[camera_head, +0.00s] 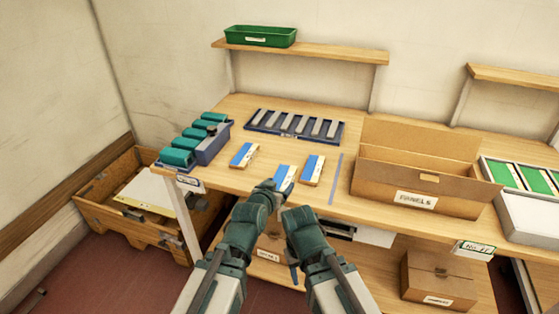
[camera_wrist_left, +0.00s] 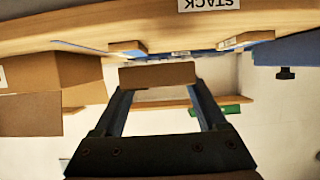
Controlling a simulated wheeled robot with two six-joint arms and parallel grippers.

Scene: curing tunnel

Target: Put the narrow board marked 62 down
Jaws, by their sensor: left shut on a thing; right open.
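My left gripper (camera_head: 275,187) is shut on a narrow board (camera_head: 285,174) with a blue and white top, over the front part of the bench. In the left wrist view the same board (camera_wrist_left: 157,75) shows as a brown edge between the two fingers (camera_wrist_left: 160,92). No number can be read on it. I cannot tell whether it touches the bench top. Two similar boards lie on the bench, one to its left (camera_head: 243,155) and one to its right (camera_head: 312,169). My right gripper (camera_head: 295,213) is open, lower, near the bench's front edge; its fingers are hard to make out.
A blue rack with grey strips (camera_head: 257,123) stands behind the boards. Teal pieces and a blue bin (camera_head: 212,148) are at left, above a STACK label (camera_wrist_left: 210,4). A blue strip (camera_head: 336,180) and an open PANELS box (camera_head: 390,190) are at right.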

